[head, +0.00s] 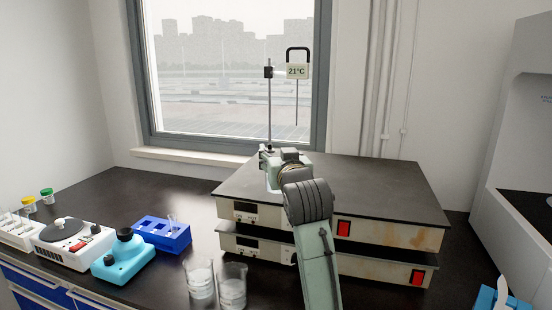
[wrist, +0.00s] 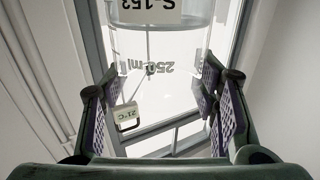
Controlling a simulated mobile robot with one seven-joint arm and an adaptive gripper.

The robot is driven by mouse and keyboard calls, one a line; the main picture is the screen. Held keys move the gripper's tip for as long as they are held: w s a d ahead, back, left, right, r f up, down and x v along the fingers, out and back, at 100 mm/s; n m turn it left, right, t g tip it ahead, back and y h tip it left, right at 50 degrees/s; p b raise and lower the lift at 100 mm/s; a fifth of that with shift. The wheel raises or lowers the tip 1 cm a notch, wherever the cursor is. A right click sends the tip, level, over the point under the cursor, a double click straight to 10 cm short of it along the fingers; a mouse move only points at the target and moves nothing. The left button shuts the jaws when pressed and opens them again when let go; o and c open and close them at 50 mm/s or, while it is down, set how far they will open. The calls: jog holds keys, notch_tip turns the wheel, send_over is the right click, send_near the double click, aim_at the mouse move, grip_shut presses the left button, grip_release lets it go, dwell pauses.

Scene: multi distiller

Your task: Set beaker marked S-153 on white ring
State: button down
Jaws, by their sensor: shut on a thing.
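The clear beaker marked S-153 (wrist: 168,48) is between the fingers of my gripper (wrist: 160,88) in the wrist view. Its label and "250 ml" print appear upside down there. My gripper is shut on it. In the head view my arm reaches over the grey-topped hotplate stack (head: 385,185) and hides the gripper and the beaker. I do not see a white ring in either view; my arm covers part of the plate top.
A stand rod (head: 269,105) with a 21°C display (head: 297,71) rises behind the plate. Two other beakers (head: 201,280) (head: 233,287) stand in front of the stack. A blue rack (head: 162,236) and turquoise device (head: 122,258) are left. The plate's right side is clear.

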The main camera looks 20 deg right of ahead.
jog(key=w+d+p, duration=0.2)
jog(key=w+d, duration=0.3)
jog(key=w, duration=0.3)
jog(key=w+d+f+p, duration=0.1)
jog(key=w+d+p, duration=0.1)
jog(key=w+d, duration=0.3)
jog(key=shift+w+d, duration=0.3)
jog(key=shift+w, duration=1.05)
jog(key=shift+f+b, duration=0.6)
jog(key=shift+f, duration=0.5)
jog(key=c, duration=0.8)
grip_release()
jog(key=shift+o, duration=1.4)
jog(key=shift+f, duration=0.15)
jog(key=shift+s, duration=0.1)
